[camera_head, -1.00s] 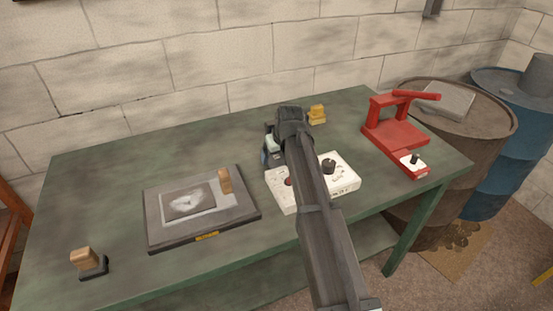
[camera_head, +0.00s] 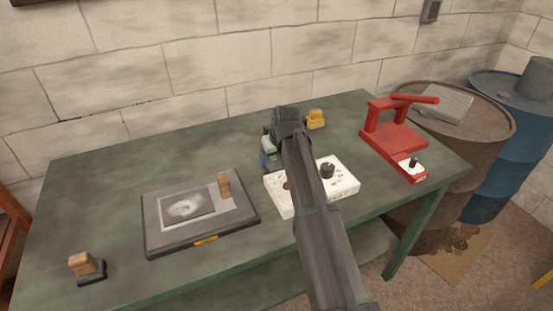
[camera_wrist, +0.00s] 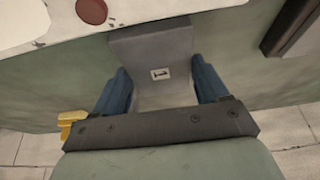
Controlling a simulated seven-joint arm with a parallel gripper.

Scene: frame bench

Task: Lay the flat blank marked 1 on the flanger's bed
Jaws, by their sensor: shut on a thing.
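The flat blank marked 1 (camera_wrist: 150,42) is a grey plate with a small white label reading 1. In the wrist view it lies between the blue fingers of my gripper (camera_wrist: 160,82), which is shut on it. In the head view my gripper (camera_head: 269,157) is over the middle of the bench, at the left back corner of a white block; the blank cannot be made out clearly there. The red device with a raised bar (camera_head: 396,138), which looks like the flanger, stands at the bench's right end, apart from my gripper. Its flat red base looks empty.
The white block (camera_head: 342,187) carries a dark knob and a red spot. A dark board (camera_head: 160,240) with a wooden-handled piece lies left of it. A wooden-handled block (camera_head: 85,266) sits front left, a yellow piece (camera_head: 316,119) at the back. The green bench (camera_head: 120,165) is clear at back left.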

